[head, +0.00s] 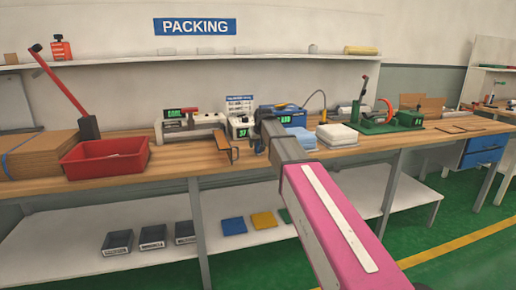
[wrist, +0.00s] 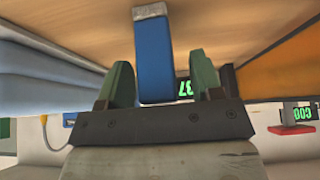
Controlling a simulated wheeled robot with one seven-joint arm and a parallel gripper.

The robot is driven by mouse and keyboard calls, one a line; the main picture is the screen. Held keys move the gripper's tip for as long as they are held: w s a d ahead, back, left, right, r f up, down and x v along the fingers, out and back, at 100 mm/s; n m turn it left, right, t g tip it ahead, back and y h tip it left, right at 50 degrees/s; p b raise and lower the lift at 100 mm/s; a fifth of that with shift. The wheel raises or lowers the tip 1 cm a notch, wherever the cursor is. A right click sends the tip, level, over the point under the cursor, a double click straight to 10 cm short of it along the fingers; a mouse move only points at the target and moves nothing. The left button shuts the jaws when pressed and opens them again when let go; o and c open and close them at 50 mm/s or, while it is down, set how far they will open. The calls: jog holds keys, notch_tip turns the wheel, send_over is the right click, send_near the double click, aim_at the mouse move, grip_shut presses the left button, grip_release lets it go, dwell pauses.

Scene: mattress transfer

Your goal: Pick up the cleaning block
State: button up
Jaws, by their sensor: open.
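The cleaning block appears to be the blue block (wrist: 155,62) with a pale grey end in the wrist view. It is near the wooden bench surface, which fills the top of that view. My gripper (wrist: 160,78) is open, with one green finger on each side of the block. A gap shows beside each finger, clearest on the right. I cannot tell how deep the block sits between the fingers. In the head view my pink and grey arm reaches over the bench (head: 130,178), and I cannot make out the block there.
A stack of folded cloths (wrist: 45,80) and an orange-brown panel (wrist: 275,55) flank the gripper.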

jog(key=c, duration=1.1)
jog(key=shift+r, duration=0.1)
